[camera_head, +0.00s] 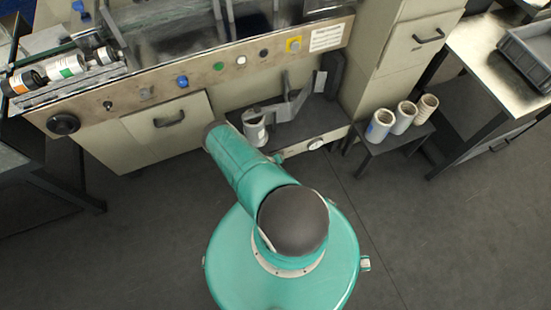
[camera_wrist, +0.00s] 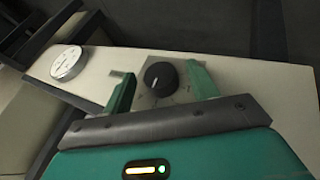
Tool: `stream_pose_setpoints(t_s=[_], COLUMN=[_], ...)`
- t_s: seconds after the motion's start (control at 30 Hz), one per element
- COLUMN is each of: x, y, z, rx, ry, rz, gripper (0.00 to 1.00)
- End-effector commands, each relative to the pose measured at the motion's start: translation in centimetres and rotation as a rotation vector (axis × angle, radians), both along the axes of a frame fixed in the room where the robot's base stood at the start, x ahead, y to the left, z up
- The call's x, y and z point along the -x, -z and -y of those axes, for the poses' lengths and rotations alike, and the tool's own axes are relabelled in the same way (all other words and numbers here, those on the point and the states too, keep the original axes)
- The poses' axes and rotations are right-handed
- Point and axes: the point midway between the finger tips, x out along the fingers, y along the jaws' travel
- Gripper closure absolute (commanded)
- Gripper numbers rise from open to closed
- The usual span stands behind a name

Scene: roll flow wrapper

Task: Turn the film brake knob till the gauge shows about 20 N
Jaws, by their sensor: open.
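The film brake knob (camera_wrist: 159,77), black and round with a pale mark, sits on a cream panel in the wrist view. My gripper (camera_wrist: 161,71) is open, with one green finger on each side of the knob. Gaps show between the fingers and the knob in this view; I cannot tell how deep the fingers reach. The round white gauge (camera_wrist: 67,62) is left of the knob on the same panel; its reading is too small to tell. The gauge also shows in the head view (camera_head: 315,144). There my arm hides the knob and most of my gripper.
A film roll on a bracket (camera_head: 256,131) stands just behind my arm's end. The machine's button panel (camera_head: 205,69) runs above. Several rolls (camera_head: 403,117) stand on a low dark stand at the right. Grey floor (camera_head: 430,240) is free at the lower right.

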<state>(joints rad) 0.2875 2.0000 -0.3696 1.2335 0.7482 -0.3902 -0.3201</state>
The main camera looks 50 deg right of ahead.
Motion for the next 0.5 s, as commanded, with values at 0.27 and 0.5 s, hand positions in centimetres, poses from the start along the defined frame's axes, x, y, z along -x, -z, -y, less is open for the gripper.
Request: stream_pose_setpoints(t_s=[0.27,0.5], x=[-0.1,0.3], y=[-1.3,-4.7], z=[-0.8,-3.2], rx=[0.002,0.0], ry=[-0.001,-0.001], rz=[0.002,0.002], gripper=[0.41,0.41])
